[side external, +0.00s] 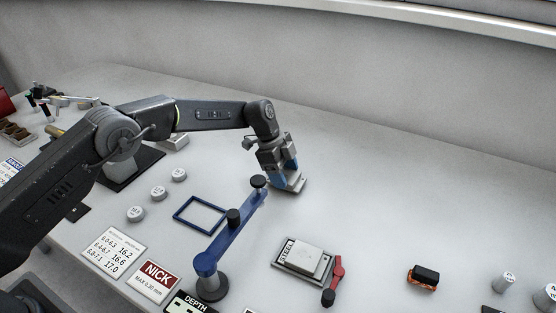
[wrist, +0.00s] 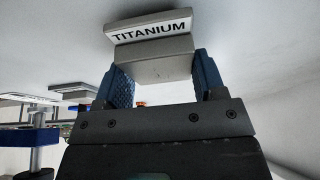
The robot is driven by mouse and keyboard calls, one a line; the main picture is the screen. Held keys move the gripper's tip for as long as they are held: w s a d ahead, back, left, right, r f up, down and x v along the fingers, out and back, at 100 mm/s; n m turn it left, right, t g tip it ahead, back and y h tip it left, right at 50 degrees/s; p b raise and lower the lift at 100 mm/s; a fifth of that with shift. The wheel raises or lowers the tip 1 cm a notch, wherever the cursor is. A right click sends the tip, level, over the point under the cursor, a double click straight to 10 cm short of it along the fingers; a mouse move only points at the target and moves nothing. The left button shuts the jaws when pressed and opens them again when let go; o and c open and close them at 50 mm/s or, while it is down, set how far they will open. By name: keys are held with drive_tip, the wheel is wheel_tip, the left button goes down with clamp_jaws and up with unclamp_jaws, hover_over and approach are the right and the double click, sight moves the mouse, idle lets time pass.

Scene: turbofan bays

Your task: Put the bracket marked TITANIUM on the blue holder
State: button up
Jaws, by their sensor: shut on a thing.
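My gripper (side external: 284,172) is shut on the TITANIUM bracket (side external: 296,184), a grey block on a plate. In the wrist view, the bracket (wrist: 152,66) sits between the two blue finger pads of my gripper (wrist: 162,82), with its TITANIUM label facing the camera. I cannot tell whether it touches the table. A blue bar on a round post (side external: 228,235), with black knobs, stands just left of and nearer than my gripper. A blue square frame (side external: 177,215) lies flat on the table to its left. I cannot tell which of these two is the blue holder.
A similar bracket marked STEEL (side external: 305,260) lies on a dark-edged plate, with a red lever (side external: 335,280) beside it. A NICK card (side external: 155,281) and a number card (side external: 114,250) lie at front left. Small round weights (side external: 158,193) stand behind them.

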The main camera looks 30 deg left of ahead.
drive_tip(key=shift+f, duration=0.3)
drive_tip(key=shift+f, duration=0.2)
drive_tip(key=o, duration=1.2)
